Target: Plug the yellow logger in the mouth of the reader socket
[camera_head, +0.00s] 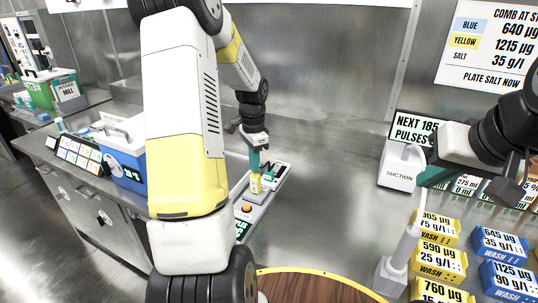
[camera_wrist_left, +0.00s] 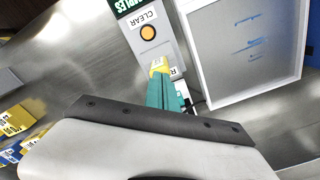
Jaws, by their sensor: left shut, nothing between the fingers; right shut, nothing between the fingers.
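The yellow logger (camera_head: 256,184) stands upright on the grey reader (camera_head: 248,212), at the reader socket; I cannot tell how deep it sits. My left gripper (camera_head: 256,172) is shut with its teal fingertips right at the top of the logger, not around it. In the left wrist view the logger (camera_wrist_left: 159,66) shows just past the shut fingertips (camera_wrist_left: 165,78), which hide part of it and the socket mouth. My right gripper (camera_head: 428,178) is shut and empty at the right, well away from the reader.
The reader has an orange CLEAR button (camera_head: 247,209). A white suction box (camera_head: 399,166) stands on the bench. Yellow wash boxes (camera_head: 438,258) and blue ones (camera_head: 508,245) lie at the right. A blue device (camera_head: 125,165) is at the left. Bare steel bench lies right of the reader.

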